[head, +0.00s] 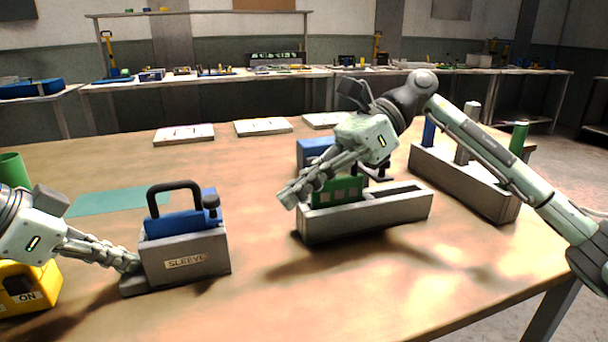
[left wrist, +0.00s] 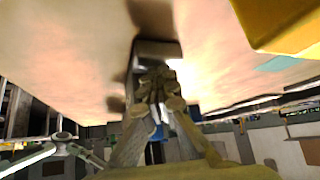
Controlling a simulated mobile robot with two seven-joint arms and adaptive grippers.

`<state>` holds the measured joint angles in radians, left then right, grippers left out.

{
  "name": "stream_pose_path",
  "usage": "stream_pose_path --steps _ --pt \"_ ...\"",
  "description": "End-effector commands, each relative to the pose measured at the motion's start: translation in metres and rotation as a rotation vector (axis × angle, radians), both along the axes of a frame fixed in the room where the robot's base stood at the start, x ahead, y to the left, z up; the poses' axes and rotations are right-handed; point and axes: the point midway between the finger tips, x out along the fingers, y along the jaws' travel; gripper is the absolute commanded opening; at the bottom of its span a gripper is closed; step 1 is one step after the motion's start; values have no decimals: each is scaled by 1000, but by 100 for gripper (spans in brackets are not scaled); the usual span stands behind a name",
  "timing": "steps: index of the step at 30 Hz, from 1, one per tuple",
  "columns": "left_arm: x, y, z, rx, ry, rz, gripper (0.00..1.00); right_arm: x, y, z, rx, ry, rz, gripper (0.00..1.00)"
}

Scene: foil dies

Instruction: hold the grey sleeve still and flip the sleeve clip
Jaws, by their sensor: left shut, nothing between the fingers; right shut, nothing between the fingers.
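The grey sleeve (head: 185,258), labelled SLEEVE, stands upright on the table at front left. A blue block (head: 172,224) sits in its top, with a dark arched handle (head: 172,185) and a small black knob (head: 211,203) above it. I cannot tell which part is the clip. My left gripper (head: 134,264) is shut and empty at the sleeve's left side, above its low grey foot (head: 134,287); contact is unclear. In the left wrist view its fingers (left wrist: 160,100) point at a grey part (left wrist: 157,48). My right gripper (head: 286,196) is shut, empty and raised, right of the sleeve.
A long grey holder (head: 455,180) with upright cylinders is at right. A yellow ON box (head: 28,290) is near my left arm. The front middle of the table is clear.

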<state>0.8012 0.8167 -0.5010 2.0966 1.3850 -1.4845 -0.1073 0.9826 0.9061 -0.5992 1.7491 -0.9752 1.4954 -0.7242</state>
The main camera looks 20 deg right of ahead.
Motion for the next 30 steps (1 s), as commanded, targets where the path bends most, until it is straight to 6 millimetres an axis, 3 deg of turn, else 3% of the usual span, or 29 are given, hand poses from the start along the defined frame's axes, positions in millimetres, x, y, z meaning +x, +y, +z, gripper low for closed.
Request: stream_pose_path --steps 7,12,30 --pt "-2 1 -7 9 14 -1 0 -8 47 -27 2 1 4 0" --pt "-2 1 -7 9 14 -1 0 -5 65 -9 3 -4 1 0" --pt "-2 1 -7 9 14 -1 0 -3 75 2 2 3 -2 0"
